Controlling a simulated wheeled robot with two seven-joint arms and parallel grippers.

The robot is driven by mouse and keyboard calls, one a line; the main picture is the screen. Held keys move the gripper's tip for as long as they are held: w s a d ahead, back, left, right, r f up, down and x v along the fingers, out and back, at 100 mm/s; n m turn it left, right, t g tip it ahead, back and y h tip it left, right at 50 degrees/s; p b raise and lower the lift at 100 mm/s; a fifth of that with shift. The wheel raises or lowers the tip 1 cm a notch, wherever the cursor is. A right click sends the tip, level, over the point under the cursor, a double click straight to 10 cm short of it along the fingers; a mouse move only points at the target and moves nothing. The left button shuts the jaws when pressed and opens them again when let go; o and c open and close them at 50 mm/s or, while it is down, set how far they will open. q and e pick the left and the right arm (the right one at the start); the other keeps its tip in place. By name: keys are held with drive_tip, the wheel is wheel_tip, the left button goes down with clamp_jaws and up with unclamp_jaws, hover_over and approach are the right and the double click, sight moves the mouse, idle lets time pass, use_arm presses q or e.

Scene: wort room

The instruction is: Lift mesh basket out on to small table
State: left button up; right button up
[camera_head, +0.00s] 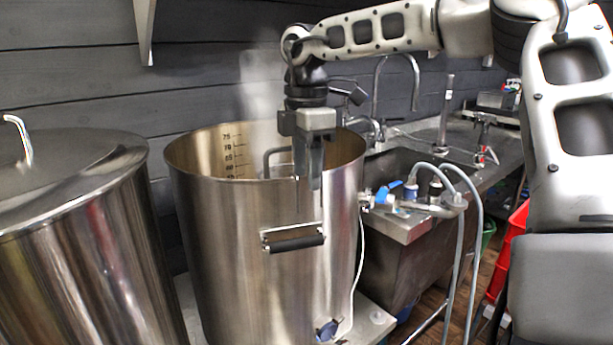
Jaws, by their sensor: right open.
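A large open steel pot (210,240) with a litre scale on its inner wall stands in the middle. A bent metal handle (268,158) shows inside its mouth; it may belong to the mesh basket, whose body is hidden by the pot wall. My right gripper (308,185) points down over the pot's near rim, above the pot's black side grip (294,243). It is open and I see nothing held in it. Whether its fingers are inside or in front of the rim is hard to tell. My left gripper is not in view. I cannot make out the small table.
A lidded steel vessel (75,250) stands close at the left. A steel sink counter (410,225) with a tap, a blue-handled valve (388,192) and grey hoses (468,260) is at the right. A red crate (510,250) stands on the floor beyond. Faint steam rises above the pot.

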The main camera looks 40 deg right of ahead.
drive_tip(key=shift+f, duration=0.8)
